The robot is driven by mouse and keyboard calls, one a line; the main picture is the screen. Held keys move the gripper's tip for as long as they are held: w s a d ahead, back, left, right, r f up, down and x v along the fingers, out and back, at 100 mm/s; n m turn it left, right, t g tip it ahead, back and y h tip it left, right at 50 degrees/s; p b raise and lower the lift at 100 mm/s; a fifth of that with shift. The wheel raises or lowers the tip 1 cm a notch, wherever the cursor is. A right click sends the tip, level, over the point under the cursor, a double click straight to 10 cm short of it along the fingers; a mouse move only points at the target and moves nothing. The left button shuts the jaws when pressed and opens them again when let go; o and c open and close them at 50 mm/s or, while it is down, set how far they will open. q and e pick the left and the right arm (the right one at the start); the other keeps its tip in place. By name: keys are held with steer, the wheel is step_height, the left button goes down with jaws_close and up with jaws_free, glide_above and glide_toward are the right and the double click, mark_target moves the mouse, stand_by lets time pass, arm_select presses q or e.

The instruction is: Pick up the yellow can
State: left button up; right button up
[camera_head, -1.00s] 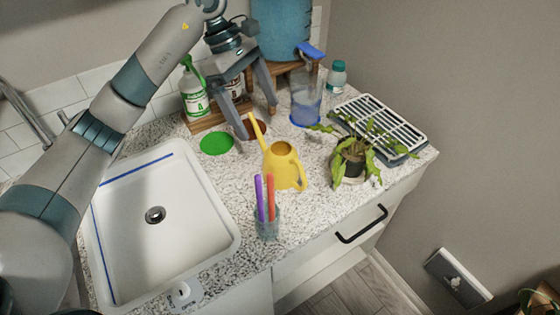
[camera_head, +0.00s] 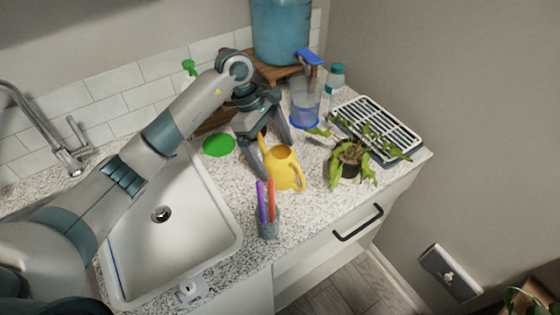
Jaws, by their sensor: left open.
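The yellow can (camera_head: 284,172) is a small watering can standing upright on the speckled counter (camera_head: 222,172), with its handle to the right and its spout to the upper left. My left gripper (camera_head: 271,160) is open above and behind it, fingers pointing down. One finger is left of the spout and the other is behind the can's top; I cannot tell whether either touches it. The gripper partly hides the spout. My right gripper is not in view.
A cup with purple and orange sticks (camera_head: 268,223) stands in front of the can. A potted plant (camera_head: 348,165) is to its right, near a drying rack (camera_head: 378,127). A jug (camera_head: 305,106) and green disc (camera_head: 218,145) are behind. The sink (camera_head: 165,255) is left.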

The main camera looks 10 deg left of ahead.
arm_select(q)
steer(key=shift+f, duration=0.1)
steer(key=shift+s+d+f+p, duration=0.3)
steer(key=shift+f+p, duration=0.35)
steer(key=shift+p, duration=0.15)
steer(key=p+x, duration=0.1)
steer(key=x, duration=0.1)
steer(key=shift+s+d+f+p, duration=0.1)
steer(key=shift+d+f+p, duration=0.05)
steer(key=shift+f+p, duration=0.2)
steer(key=shift+d+f, duration=0.1)
steer(key=shift+f, duration=0.35)
steer(key=c, duration=1.2)
